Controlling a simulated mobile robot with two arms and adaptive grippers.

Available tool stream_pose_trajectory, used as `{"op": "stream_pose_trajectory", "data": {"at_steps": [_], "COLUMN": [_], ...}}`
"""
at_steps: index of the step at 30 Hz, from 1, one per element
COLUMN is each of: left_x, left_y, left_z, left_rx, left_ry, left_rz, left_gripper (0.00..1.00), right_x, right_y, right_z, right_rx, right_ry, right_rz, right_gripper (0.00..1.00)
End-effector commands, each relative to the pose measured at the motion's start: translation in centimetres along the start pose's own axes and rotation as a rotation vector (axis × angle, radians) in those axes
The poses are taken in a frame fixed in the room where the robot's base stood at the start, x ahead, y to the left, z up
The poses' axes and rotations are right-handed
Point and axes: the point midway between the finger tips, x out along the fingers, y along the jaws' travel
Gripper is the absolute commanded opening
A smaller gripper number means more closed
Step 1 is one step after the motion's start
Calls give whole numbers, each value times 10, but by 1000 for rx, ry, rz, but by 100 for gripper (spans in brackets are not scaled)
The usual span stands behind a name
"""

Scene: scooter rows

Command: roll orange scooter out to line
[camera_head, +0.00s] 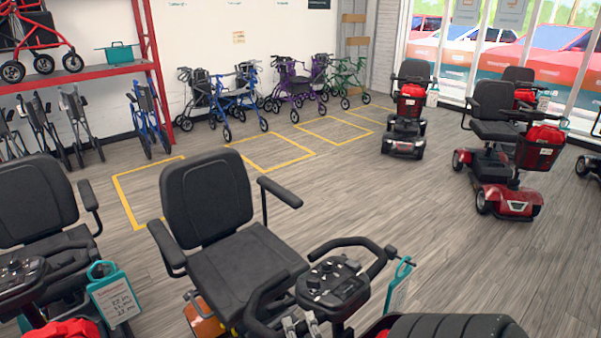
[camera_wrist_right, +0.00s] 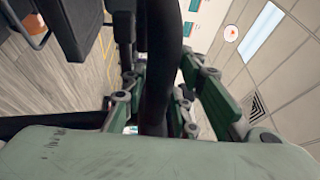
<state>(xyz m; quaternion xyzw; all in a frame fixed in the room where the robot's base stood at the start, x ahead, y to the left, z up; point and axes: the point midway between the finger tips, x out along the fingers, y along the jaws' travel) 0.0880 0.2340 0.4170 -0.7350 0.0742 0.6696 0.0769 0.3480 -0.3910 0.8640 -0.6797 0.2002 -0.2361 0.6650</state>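The scooter with an orange body panel (camera_head: 205,322) is at the front centre in the head view. It has a black seat (camera_head: 208,192), a black looped handlebar (camera_head: 375,258) and a control panel (camera_head: 335,285). Most of its body is hidden below the seat and handlebar. The tips of my right gripper (camera_head: 301,322) show at the bottom, beside the left side of the handlebar. In the right wrist view, the green fingers (camera_wrist_right: 157,95) lie on both sides of a black handlebar tube (camera_wrist_right: 158,50) and appear closed on it. My left gripper is out of view.
Yellow rectangles (camera_head: 270,138) mark the floor near the wall. Another scooter's seat (camera_head: 35,200) stands close on the left. Red scooters (camera_head: 508,198) stand at the right, rollators (camera_head: 235,95) along the wall. Grey floor (camera_head: 350,185) between is clear.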

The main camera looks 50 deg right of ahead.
Motion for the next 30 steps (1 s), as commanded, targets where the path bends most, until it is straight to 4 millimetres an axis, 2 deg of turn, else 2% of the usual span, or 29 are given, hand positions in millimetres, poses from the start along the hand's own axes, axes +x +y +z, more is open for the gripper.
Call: {"op": "stream_pose_trajectory", "data": {"at_steps": [1, 4, 13, 16, 20, 30], "left_x": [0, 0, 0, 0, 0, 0], "left_y": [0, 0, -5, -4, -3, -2], "left_z": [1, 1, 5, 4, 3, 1], "left_rx": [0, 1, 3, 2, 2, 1], "left_ry": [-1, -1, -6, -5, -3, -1], "left_rz": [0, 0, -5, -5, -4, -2], "left_gripper": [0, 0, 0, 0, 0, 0], "right_x": [0, 0, -1, -8, -28, -98], "right_y": [0, 0, 0, 1, 2, 1], "right_z": [0, 0, 0, 0, -1, 0], "right_rx": [-1, -2, -4, -5, -6, -5], "right_ry": [0, 0, 0, 0, -1, -1], "right_rz": [-1, 0, 1, 2, 5, 3], "right_gripper": [34, 42, 42, 42, 42, 42]}}
